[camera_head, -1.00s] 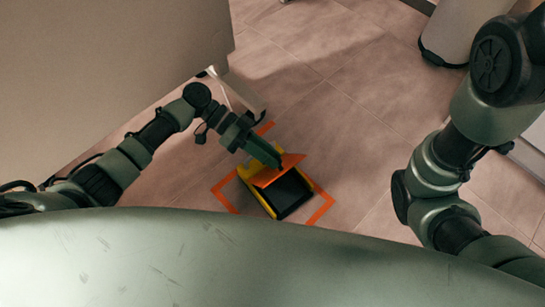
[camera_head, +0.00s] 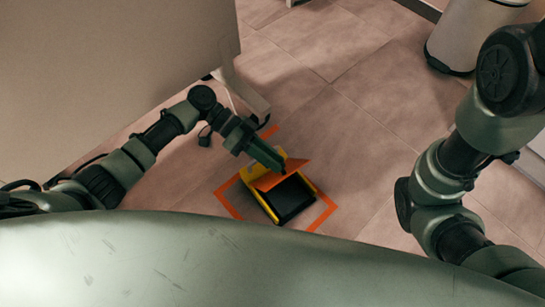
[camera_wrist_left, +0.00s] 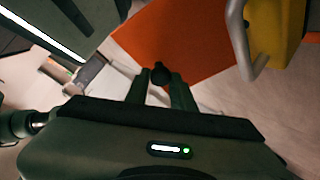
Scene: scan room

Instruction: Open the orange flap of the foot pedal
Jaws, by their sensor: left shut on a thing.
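The foot pedal is a yellow housing (camera_head: 308,182) with a dark pad (camera_head: 289,200) on the floor; the yellow also shows in the left wrist view (camera_wrist_left: 278,35). Its orange flap (camera_head: 290,173) is tilted up, leaving the dark pad uncovered. The flap fills the upper middle of the left wrist view (camera_wrist_left: 180,40). My left gripper (camera_head: 279,165) is at the flap's far edge, with its fingers (camera_wrist_left: 160,85) shut on the flap; the exact contact is hard to see. My right arm shows at the right, but its gripper is out of view.
Orange tape (camera_head: 325,212) marks the floor around the pedal. A large pale panel (camera_head: 110,70) stands at the left, close to my left arm. A white bin (camera_head: 465,35) stands at the upper right. The tiled floor between is clear.

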